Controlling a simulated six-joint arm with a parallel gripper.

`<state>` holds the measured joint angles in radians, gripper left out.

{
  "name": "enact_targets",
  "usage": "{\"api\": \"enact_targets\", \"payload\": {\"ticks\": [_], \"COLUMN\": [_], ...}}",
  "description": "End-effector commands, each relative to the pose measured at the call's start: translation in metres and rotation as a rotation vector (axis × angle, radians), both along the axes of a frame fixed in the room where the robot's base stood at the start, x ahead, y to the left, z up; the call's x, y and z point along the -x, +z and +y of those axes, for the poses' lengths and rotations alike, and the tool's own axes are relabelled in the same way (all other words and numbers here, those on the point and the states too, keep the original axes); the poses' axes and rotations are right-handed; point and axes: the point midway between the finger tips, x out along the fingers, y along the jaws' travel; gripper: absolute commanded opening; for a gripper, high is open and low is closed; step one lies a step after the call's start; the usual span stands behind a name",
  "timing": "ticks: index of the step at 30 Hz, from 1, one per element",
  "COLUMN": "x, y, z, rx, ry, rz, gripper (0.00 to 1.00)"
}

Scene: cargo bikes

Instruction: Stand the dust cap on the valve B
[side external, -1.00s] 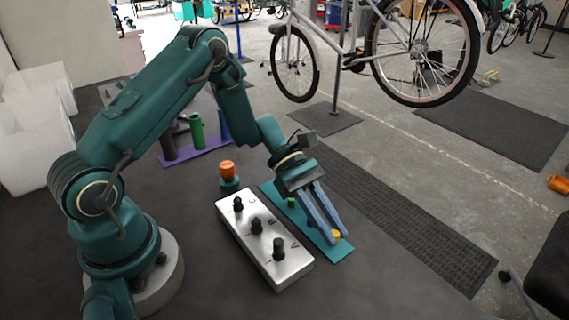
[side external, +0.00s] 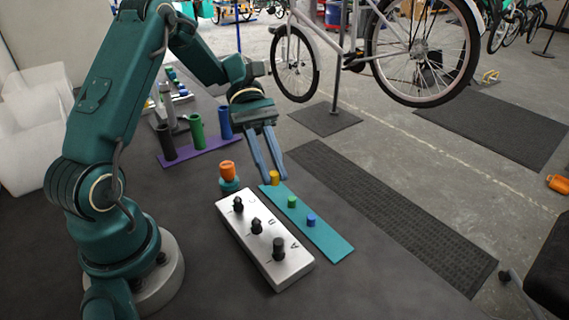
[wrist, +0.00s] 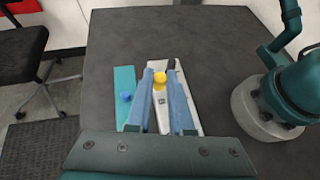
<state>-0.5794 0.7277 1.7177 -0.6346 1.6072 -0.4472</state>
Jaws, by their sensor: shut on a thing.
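My gripper (side external: 271,178) is shut on the yellow cap (side external: 274,177), held between its fingertips. The cap also shows in the wrist view (wrist: 160,77). In the wrist view my fingers and the cap overlap the silver valve block (wrist: 153,68). In the side view this block (side external: 292,272) carries three dark upright valves: C (side external: 238,204) at the far end, B (side external: 256,225) in the middle and A (side external: 279,249) nearest. All three look bare. A green cap (side external: 291,202) and a blue cap (side external: 311,221) stand on the teal strip (side external: 333,246). My fingers partly hide the valves in the wrist view.
An orange piece on a teal base (side external: 228,173) stands just beyond the block. A purple rack (side external: 205,149) with dark, green and blue cylinders stands farther back. The dark table is clear in front of the block.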

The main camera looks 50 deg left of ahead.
Motion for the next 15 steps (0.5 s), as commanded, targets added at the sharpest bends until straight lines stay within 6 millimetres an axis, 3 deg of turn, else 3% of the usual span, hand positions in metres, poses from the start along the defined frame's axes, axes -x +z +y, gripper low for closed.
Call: {"api": "enact_targets", "payload": {"ticks": [3,6,15], "x": [0.026,0.038,0.041], "y": [-0.001,-0.002,-0.021], "z": [-0.008,-0.009,-0.010], "rx": [0.001,0.004,0.006], "ry": [-0.178,-0.260,-0.279], "rz": [0.004,0.007,0.008], "gripper": [0.00,0.00,0.00]}}
